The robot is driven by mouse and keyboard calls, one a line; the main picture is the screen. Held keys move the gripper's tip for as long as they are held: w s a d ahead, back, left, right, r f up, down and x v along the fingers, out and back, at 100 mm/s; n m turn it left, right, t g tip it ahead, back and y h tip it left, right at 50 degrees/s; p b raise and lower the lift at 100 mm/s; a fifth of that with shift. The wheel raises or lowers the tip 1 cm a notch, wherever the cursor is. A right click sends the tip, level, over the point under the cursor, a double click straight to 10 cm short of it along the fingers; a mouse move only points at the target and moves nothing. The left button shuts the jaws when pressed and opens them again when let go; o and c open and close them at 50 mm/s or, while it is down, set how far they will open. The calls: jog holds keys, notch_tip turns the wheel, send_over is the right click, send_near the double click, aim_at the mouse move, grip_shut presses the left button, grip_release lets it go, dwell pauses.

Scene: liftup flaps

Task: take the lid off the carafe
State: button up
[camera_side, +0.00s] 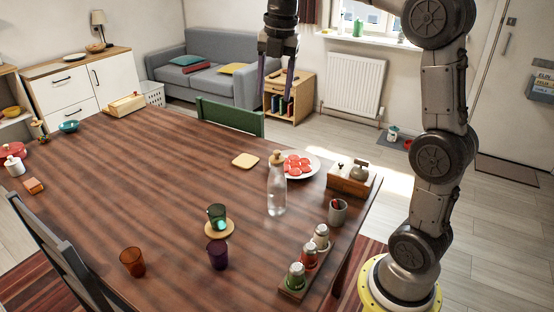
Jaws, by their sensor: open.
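The carafe (277,193) is a clear glass bottle standing upright on the wooden table, right of the middle. Its lid (277,157) is a tan, cork-coloured stopper seated in the top of the neck. My gripper (276,92) hangs high above and behind the table in the picture, fingers pointing down. Its two fingers are spread apart with nothing between them. It is well above the carafe in the picture and not touching it.
A plate of red slices (313,170) stands close behind the carafe. A wooden box (352,186), a grey cup (337,212) and a rack of shakers (292,294) stand to the right. Tumblers (133,262) stand in front. The table's middle left (120,185) is clear.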

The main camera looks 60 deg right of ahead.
jog(key=w+d+f+g, duration=0.1)
jog(key=w+d+f, duration=0.3)
jog(key=d+f, duration=0.2)
jog(key=m, duration=0.1)
send_over(277, 151)
jog(key=shift+g, duration=0.3)
jog(key=f, duration=0.8)
jog(key=shift+w+d+f, duration=0.1)
jog(key=shift+w+d, duration=0.1)
jog(key=shift+d, duration=0.05)
jog(key=shift+s+a+f, duration=0.1)
jog(key=shift+f, duration=1.5)
jog(key=shift+s+a+f, duration=0.1)
jog(key=shift+f, duration=1.45)
grip_shut()
